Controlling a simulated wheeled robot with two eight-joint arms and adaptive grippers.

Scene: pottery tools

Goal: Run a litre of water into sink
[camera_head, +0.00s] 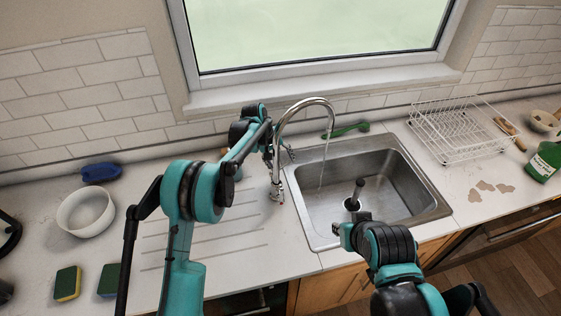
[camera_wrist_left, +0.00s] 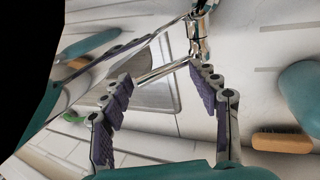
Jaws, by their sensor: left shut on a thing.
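The sink (camera_head: 431,205) is a steel basin let into the white counter.
A white bowl (camera_head: 86,212), a blue thing (camera_head: 101,172) and sponges (camera_head: 68,283) are at left. A wooden brush (camera_wrist_left: 282,142) lies near my left gripper.

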